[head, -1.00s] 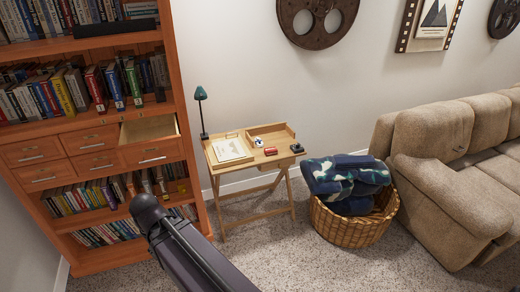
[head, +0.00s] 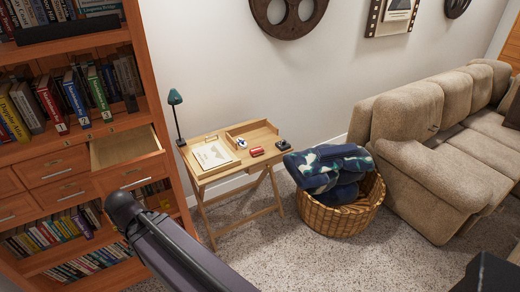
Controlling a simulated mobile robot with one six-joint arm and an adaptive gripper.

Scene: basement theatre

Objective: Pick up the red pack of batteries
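A small red pack (head: 257,152), which looks like the battery pack, lies on a small wooden folding desk (head: 205,181) against the wall. A white round item (head: 241,143) sits just left of it, and a small dark item (head: 283,145) sits to its right near the desk's edge. My arm shows at the lower left, in front of the bookcase and short of the desk. A dark piece at the lower right corner may be part of my body. My gripper's fingers cannot be made out, so whether it is open or shut does not show.
A bookcase with an open drawer (head: 126,148) stands left of the desk. A green lamp (head: 175,98) and papers (head: 212,155) are at the desk's left. A wicker basket (head: 340,218) with a blue blanket (head: 325,165) and a beige sofa (head: 440,180) stand right. Carpet is clear in front.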

